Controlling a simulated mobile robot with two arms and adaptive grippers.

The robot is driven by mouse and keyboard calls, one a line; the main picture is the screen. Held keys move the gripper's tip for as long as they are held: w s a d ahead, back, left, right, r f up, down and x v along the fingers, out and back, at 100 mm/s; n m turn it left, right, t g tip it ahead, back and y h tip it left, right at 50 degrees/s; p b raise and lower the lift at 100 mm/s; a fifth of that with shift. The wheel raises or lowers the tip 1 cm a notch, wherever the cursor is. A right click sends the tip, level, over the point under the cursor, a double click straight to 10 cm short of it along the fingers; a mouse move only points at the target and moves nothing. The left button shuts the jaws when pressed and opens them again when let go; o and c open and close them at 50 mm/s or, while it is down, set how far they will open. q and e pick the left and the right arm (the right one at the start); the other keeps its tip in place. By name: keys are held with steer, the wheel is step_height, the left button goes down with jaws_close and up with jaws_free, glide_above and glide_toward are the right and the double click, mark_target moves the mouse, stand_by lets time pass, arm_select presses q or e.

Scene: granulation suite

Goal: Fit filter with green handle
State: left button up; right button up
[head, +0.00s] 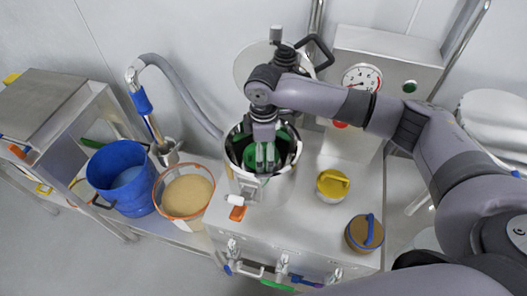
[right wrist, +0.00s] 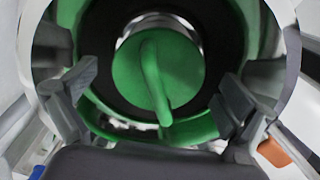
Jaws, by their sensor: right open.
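The green filter disc with its upright green handle (right wrist: 158,85) is in the middle of the right wrist view. A dark round opening and a curved green band surround it. In the head view, green shows inside the steel bowl (head: 248,188) of the machine, partly hidden by my gripper. My right gripper (head: 265,158) points down into the bowl from above. Its fingers (right wrist: 158,108) are open, one at each side of the green handle and apart from it. Whether the disc is seated, I cannot tell. My left gripper is not in view.
A yellow-handled filter (head: 332,184) and a blue-handled filter (head: 364,233) lie on the steel top right of the bowl. Left stand a blue bucket (head: 120,178) and an orange-rimmed tub of powder (head: 187,193). A gauge (head: 361,78) is behind; valves (head: 282,268) line the front.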

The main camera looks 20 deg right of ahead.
step_height(320, 180, up, 11)
steer(key=shift+f, duration=0.15)
stand_by(0.6)
